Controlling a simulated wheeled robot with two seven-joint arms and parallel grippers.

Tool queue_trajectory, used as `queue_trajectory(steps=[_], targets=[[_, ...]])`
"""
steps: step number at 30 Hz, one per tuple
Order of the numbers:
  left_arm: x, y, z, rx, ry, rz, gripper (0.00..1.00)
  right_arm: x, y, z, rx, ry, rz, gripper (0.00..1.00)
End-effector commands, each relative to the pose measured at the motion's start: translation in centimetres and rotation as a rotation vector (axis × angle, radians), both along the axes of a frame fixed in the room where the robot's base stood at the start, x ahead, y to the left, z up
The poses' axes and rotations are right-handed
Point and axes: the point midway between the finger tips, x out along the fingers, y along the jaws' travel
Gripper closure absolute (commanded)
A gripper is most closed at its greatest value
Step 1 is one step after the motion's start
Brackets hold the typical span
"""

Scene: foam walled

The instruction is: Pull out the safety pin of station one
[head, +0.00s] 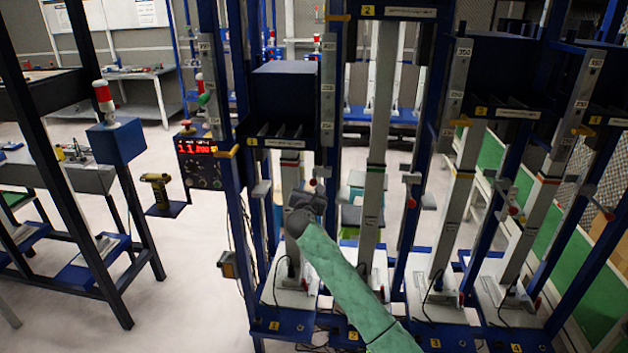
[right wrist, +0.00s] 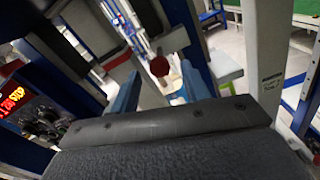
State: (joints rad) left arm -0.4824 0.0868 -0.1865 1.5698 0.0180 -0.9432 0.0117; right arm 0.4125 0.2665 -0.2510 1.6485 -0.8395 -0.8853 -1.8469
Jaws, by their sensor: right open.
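The safety pin of station one shows as a small red ball knob (head: 313,182) on the front post of the leftmost bay, just above my right gripper (head: 314,192). In the right wrist view the red knob (right wrist: 159,66) lies ahead, in line with the gap between the two blue fingers of my right gripper (right wrist: 160,82). The fingers are apart, with nothing held; I cannot tell how far the knob is from them. The pin's shaft is mostly hidden. My left gripper is not in view.
Station one's white column (head: 290,175) and blue base (head: 280,320) stand close by the right arm. A control box with a red display (head: 197,147) is on its left. Similar bays with red-knobbed pins (head: 411,203) stand to the right. Open floor lies at left.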

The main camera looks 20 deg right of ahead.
Motion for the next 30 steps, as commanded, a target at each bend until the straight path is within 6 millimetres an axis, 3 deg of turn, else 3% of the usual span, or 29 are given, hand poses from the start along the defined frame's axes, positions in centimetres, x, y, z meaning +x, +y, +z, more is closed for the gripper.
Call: queue_trajectory(steps=[10,22,23,30], targets=[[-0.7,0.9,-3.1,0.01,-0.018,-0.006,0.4,3.9,-2.3,0.2,0.001,0.001,-0.001,0.54],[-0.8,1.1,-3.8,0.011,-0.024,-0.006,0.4,4.6,-2.7,0.0,0.002,-0.001,0.0,0.54],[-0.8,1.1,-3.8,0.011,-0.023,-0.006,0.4,4.6,-2.7,0.0,0.002,-0.001,0.0,0.56],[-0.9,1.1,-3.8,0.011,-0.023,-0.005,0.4,4.6,-2.7,0.0,0.002,-0.001,0.0,1.0]])
